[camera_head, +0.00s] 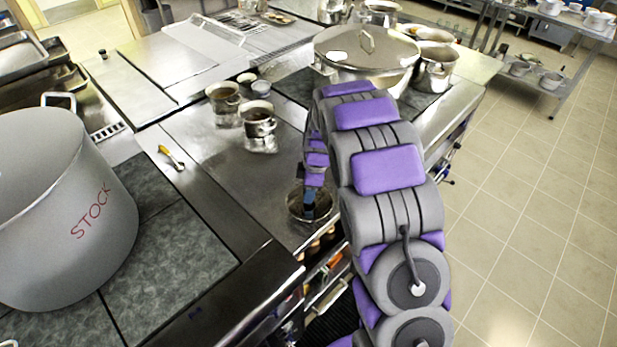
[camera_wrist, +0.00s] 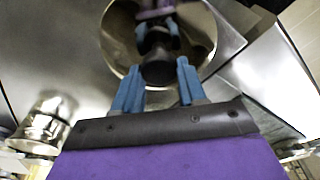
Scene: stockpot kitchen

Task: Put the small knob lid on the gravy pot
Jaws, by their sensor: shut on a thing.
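The small knob lid (camera_head: 296,208) is a shiny round metal disc near the front edge of the steel counter. It also shows in the wrist view (camera_wrist: 118,40), with a dark knob (camera_wrist: 158,72) in its middle. My gripper (camera_wrist: 158,80), with blue fingers, is shut on the knob; it also shows in the head view (camera_head: 309,203). I cannot tell whether the lid touches the counter. Two small open metal pots, a nearer one (camera_head: 257,124) and a farther one (camera_head: 222,100), hold dark contents. I cannot tell which is the gravy pot.
A big pot marked STOCK (camera_head: 60,215) stands at the left. A large lidded pot (camera_head: 365,55) stands at the back, behind my arm. Small cups (camera_head: 262,88) stand near the small pots. A yellow-handled tool (camera_head: 172,158) lies left of a clear counter stretch (camera_head: 215,155).

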